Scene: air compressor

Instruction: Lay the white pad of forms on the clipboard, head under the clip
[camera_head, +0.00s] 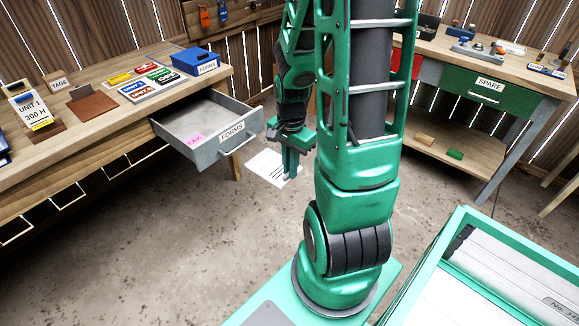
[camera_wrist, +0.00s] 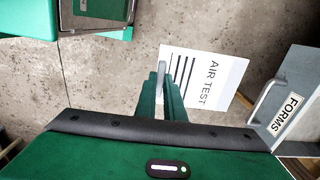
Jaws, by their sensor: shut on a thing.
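The white pad of forms (camera_head: 266,167) hangs in the air over the floor, to the right of the open drawer. In the wrist view the pad (camera_wrist: 222,82) shows the words AIR TEST and several dark lines. My gripper (camera_head: 291,172) is shut on one edge of it; the fingers also show in the wrist view (camera_wrist: 163,90). A brown board (camera_head: 93,107) with a grey piece at its far left edge lies on the left bench and looks like the clipboard. My gripper is well to the right of it.
The grey FORMS drawer (camera_head: 207,128) stands open from the left bench (camera_head: 60,150), with a pink slip (camera_head: 195,138) inside. Another bench (camera_head: 430,48) is at right.

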